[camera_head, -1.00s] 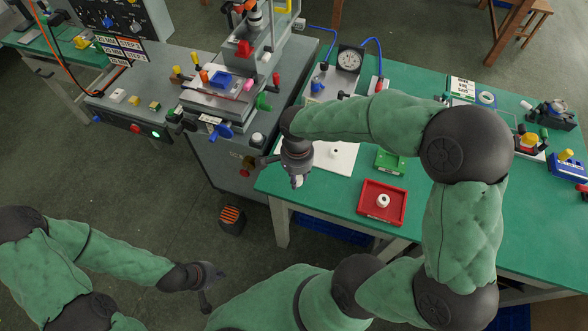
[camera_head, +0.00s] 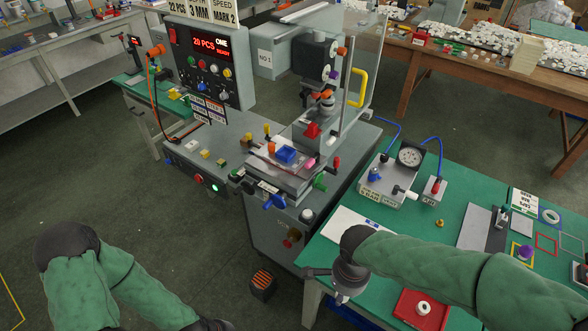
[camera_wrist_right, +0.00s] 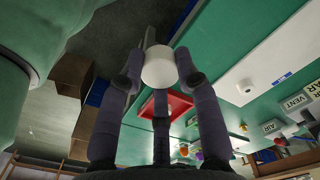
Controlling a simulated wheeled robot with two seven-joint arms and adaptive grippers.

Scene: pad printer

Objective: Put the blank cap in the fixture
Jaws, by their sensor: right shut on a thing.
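My right gripper (camera_head: 341,296) hangs at the near left edge of the green table, left of the red tray. In the right wrist view the gripper (camera_wrist_right: 159,72) is shut on a white round cap (camera_wrist_right: 159,66), held at the fingertips. The head view hardly shows this cap. The pad printer (camera_head: 285,215) stands beyond and to the left. A blue block (camera_head: 287,155), which may be the fixture, sits on its bed, apart from the gripper. My left arm enters at the lower left; its gripper is cut off by the bottom edge.
The red tray (camera_head: 405,303) holds another white piece (camera_head: 423,308). A white sheet (camera_head: 338,222) lies at the table's left. A gauge box (camera_head: 388,188) stands behind it. Coloured knobs and levers surround the printer bed. A clear guard and yellow handle (camera_head: 357,87) rise behind.

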